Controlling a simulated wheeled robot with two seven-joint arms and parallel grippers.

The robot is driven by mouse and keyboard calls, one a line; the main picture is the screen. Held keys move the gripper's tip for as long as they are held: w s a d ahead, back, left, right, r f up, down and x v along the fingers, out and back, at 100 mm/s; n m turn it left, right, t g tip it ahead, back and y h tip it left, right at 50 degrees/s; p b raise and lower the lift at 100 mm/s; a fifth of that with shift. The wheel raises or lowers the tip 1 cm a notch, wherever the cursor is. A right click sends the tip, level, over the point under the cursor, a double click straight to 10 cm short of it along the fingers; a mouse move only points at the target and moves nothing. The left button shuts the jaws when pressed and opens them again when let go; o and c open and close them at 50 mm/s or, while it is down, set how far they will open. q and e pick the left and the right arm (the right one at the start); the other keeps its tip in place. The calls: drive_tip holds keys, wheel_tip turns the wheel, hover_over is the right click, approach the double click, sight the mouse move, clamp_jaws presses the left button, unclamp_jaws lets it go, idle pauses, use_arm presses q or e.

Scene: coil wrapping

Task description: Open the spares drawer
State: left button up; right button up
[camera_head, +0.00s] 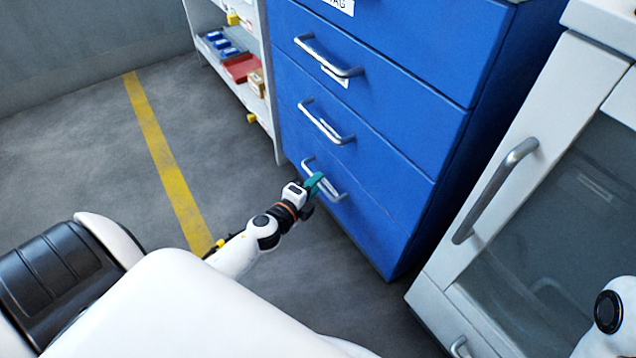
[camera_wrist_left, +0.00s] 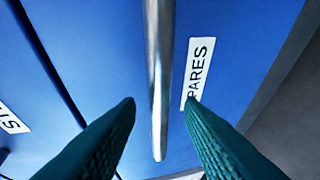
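The spares drawer (camera_head: 375,205) is the lowest blue drawer of the cabinet, and its front looks flush and shut. Its silver bar handle (camera_head: 337,196) is partly hidden by my left gripper (camera_head: 316,184), which has teal fingers. In the left wrist view the handle (camera_wrist_left: 160,70) runs between the two spread fingertips (camera_wrist_left: 159,104). The fingers are open with a gap on each side of the bar; I cannot tell how deep the bar sits between them. A white label (camera_wrist_left: 198,72) reading "PARES", its first letter hidden, is beside the handle. My right gripper is out of view.
Shut blue drawers with silver handles (camera_head: 327,122) are above. A white shelf unit with a red bin (camera_head: 241,67) stands to the left. A white cabinet with a glass front and large handle (camera_head: 496,190) stands to the right. Grey floor (camera_head: 120,170) with a yellow line (camera_head: 165,160) is clear.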

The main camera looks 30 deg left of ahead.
use_arm(q)
drive_tip(key=shift+w+f, duration=0.15)
drive_tip(key=shift+w, duration=0.85)
clamp_jaws()
